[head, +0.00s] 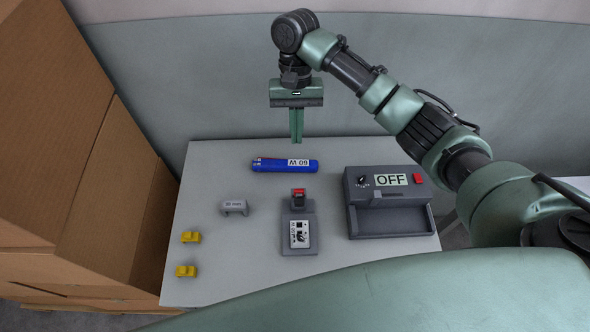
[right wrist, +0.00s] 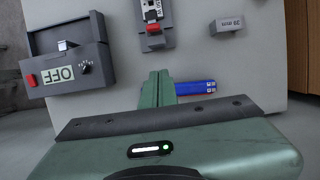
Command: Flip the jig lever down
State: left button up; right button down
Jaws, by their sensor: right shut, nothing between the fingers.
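The grey jig (head: 312,241) sits on the table in front of the blue cylinder, with a white printed label on its base. Its dark lever with a red tip (head: 298,191) is at the jig's far end and looks raised, though its exact angle is hard to tell. In the right wrist view the jig (right wrist: 154,42) is at the top, its upper part cut off by the frame edge. My right gripper (head: 296,141) points down beyond the blue cylinder, shut and empty, apart from the jig and lever. Its fingers show in the right wrist view (right wrist: 158,74). My left gripper is out of view.
A blue cylinder (head: 284,166) lies between gripper and jig. A grey box with an OFF display (head: 391,180) stands right of the jig. A grey labelled block (head: 234,207) and yellow pieces (head: 190,237) (head: 186,271) are at left. Cardboard boxes (head: 110,200) stand beside the table (head: 215,285).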

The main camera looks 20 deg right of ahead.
aim_at(299, 201)
jog(key=s+f+p, duration=0.1)
jog(key=s+f, duration=0.1)
jog(key=f, duration=0.1)
jog(key=s+a+f+p, duration=0.1)
jog(key=s+f+p, duration=0.1)
jog(key=f, duration=0.1)
jog(key=s+f+p, duration=0.1)
jog(key=s+f, duration=0.1)
jog(key=f, duration=0.1)
jog(key=shift+s+a+f+p, duration=0.25)
jog(key=shift+a+p, duration=0.1)
jog(key=shift+a, duration=0.05)
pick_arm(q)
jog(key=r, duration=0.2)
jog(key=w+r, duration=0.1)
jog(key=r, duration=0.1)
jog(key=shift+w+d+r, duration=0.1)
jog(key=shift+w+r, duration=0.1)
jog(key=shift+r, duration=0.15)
pick_arm(e)
jog(key=shift+w, duration=0.1)
